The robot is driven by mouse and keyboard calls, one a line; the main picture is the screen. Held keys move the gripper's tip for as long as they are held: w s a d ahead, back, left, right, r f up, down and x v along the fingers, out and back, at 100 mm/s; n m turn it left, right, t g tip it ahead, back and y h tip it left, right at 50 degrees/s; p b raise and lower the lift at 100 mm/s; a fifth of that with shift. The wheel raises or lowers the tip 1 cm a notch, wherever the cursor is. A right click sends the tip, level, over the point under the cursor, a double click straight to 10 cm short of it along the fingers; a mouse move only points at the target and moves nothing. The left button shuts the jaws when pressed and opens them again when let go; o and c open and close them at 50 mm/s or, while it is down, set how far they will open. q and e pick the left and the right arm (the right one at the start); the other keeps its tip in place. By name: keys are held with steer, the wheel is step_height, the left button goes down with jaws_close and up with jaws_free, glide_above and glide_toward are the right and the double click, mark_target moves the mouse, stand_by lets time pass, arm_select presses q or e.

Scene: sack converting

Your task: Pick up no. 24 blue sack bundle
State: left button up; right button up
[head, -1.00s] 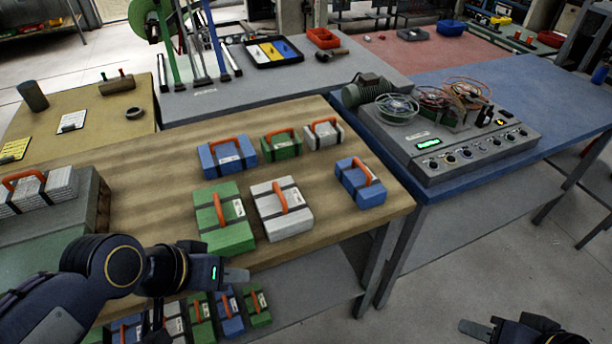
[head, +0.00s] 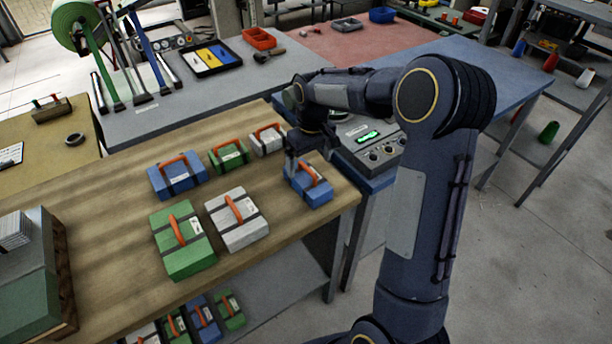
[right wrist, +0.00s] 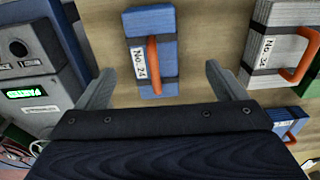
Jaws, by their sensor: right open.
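The no. 24 blue sack bundle (head: 308,187) lies on the wooden table near its right edge, with a dark strap and an orange handle. In the right wrist view the blue bundle (right wrist: 152,52) shows its label "No. 24", and its orange handle runs lengthwise. My right gripper (head: 300,165) is above this bundle in the head view, partly covering its far side. In the right wrist view my right gripper (right wrist: 158,85) is open, its two fingers apart on either side of the bundle's near end. Nothing is held between them. My left gripper is out of view.
A white bundle (head: 238,224), a green bundle (head: 190,260) and another blue bundle (head: 185,180) lie to the left. Smaller green (head: 229,156) and white (head: 267,140) bundles lie behind. A control box (head: 385,158) stands close on the right, on the blue table.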

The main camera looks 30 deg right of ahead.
mark_target(307, 177)
steer(key=f, duration=0.3)
steer(key=w+f+p, duration=0.1)
steer(key=f, duration=0.2)
steer(key=w+f+p, duration=0.1)
steer(key=f, duration=0.2)
steer(key=shift+w+d+f, duration=0.1)
steer(key=shift+d+f, duration=0.2)
steer(key=c, duration=1.1)
steer(key=shift+r, duration=0.2)
